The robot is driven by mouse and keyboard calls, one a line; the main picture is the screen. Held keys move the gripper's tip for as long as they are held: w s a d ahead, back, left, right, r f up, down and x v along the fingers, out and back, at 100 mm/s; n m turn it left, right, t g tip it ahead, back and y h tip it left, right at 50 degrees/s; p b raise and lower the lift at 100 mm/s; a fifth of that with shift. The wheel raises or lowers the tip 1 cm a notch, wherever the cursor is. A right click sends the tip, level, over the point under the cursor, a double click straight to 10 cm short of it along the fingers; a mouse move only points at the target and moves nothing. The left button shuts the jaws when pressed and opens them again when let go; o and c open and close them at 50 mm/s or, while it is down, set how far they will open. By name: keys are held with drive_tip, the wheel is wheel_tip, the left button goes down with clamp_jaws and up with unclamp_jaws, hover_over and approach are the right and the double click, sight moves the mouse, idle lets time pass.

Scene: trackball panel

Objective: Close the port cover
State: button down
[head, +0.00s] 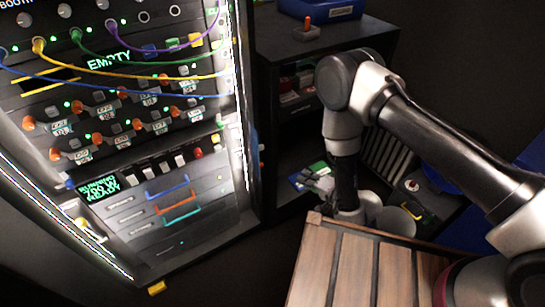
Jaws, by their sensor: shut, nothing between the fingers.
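The tall control rack (190,225) stands at the left with rows of cables, orange knobs, switches and displays. I cannot make out with certainty which part of it is the port cover, or whether that cover is open. My arm comes in from the lower right, bends at an elbow at the upper centre and hangs down to the right of the rack. Its wrist is partly behind the wooden top. A clear gap lies between my arm and the rack front.
A slatted wooden top (312,262) fills the lower centre. Behind my arm is a dark shelf unit (285,45) with a blue bin (335,12) and a small orange-handled joystick box (307,33) on top. Dark floor lies between rack and wooden top.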

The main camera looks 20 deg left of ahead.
sight(272, 141)
wheel_tip(272, 141, up, 8)
drive_tip(key=w+a+m+t+y, duration=0.1)
drive_tip(key=m+t+y, duration=0.1)
drive_tip(key=m+y, duration=0.1)
drive_tip(key=x, duration=0.3)
drive_tip(key=s+x, duration=0.1)
drive_tip(key=x, duration=0.3)
drive_tip(key=s+a+x, duration=0.1)
drive_tip(key=x, duration=0.2)
drive_tip(key=shift+w+a, duration=0.2)
drive_tip(key=shift+a, duration=0.25)
drive_tip(key=shift+s+a, duration=0.5)
